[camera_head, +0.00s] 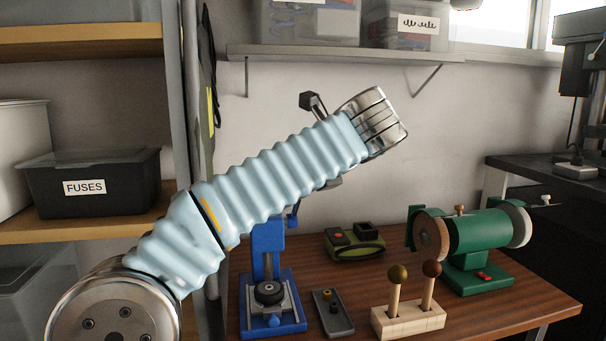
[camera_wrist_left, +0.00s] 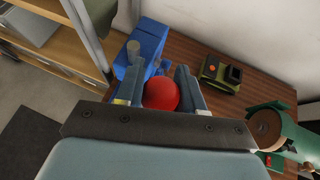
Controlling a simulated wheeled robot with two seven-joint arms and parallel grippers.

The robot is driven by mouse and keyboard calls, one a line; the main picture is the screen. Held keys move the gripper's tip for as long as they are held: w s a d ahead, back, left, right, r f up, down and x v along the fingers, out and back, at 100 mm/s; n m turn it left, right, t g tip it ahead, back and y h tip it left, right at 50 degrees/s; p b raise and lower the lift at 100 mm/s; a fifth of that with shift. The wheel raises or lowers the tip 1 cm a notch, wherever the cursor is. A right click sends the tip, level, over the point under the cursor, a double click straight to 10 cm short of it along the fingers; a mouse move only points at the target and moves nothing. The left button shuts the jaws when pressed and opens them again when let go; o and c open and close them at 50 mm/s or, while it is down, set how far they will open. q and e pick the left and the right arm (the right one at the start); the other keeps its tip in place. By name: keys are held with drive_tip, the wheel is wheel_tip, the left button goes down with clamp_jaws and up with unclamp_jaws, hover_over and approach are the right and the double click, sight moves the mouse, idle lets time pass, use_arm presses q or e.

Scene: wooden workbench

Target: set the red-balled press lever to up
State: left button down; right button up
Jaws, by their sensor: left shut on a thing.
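The blue press (camera_head: 268,245) stands on the workbench, its upper part hidden behind my left arm in the head view. It also shows in the left wrist view (camera_wrist_left: 150,38). The red ball (camera_wrist_left: 161,93) of its lever sits between the fingers of my left gripper (camera_wrist_left: 160,88), which is shut on it. In the head view the red ball and the left fingers are hidden by my arm, so the lever's angle is hard to tell. My right gripper is in neither view.
A green bench grinder (camera_head: 480,240) stands at the right. A wooden block with two ball-topped pegs (camera_head: 408,318), a small grey box (camera_head: 333,312) and an olive device with a red button (camera_head: 355,246) are right of the press. A wall shelf (camera_head: 330,52) hangs above.

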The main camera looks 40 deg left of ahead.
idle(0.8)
use_arm(q)
drive_tip(key=c, duration=0.7)
unclamp_jaws()
drive_tip(key=shift+a, duration=0.1)
